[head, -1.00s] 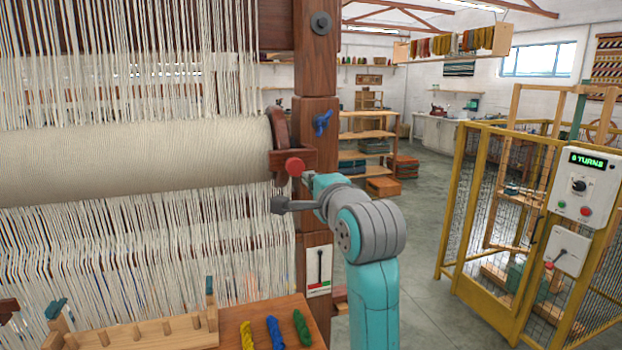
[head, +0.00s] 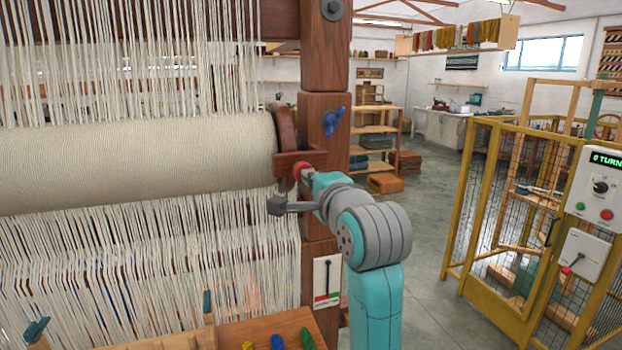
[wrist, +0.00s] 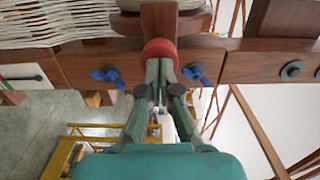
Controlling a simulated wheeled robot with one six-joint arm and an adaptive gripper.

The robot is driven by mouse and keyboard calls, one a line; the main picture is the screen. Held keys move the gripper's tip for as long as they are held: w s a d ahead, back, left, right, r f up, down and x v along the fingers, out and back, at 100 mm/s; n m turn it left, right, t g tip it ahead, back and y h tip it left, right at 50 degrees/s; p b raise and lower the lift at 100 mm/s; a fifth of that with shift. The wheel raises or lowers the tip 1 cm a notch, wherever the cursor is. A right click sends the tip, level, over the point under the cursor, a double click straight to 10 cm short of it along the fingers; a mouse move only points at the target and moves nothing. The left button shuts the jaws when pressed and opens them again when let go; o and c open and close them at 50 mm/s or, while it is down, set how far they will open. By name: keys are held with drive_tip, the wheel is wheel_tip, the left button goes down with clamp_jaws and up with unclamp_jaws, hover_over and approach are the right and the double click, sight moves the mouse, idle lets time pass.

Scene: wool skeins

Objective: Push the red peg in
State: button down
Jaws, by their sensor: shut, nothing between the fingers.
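The red peg (head: 301,170) sits at the wooden bracket (head: 318,158) by the right end of the cloth roll (head: 130,165). In the wrist view the peg (wrist: 160,48) shows as a round red head against the dark wood of the bracket. My gripper (wrist: 160,68) is shut and empty, with its fingertips at the peg's head; they look to be touching it. In the head view my arm covers part of the peg's right side. How deep the peg sits in the bracket is hidden.
Blue wing knobs (wrist: 107,76) (wrist: 197,73) flank the fingers in the wrist view. The loom post (head: 325,130) stands behind the bracket, with white warp threads (head: 130,260) to the left. A yellow mesh cage (head: 535,220) stands at right, with clear floor (head: 430,220) between.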

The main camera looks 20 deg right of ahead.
drive_tip(key=shift+w, duration=2.4)
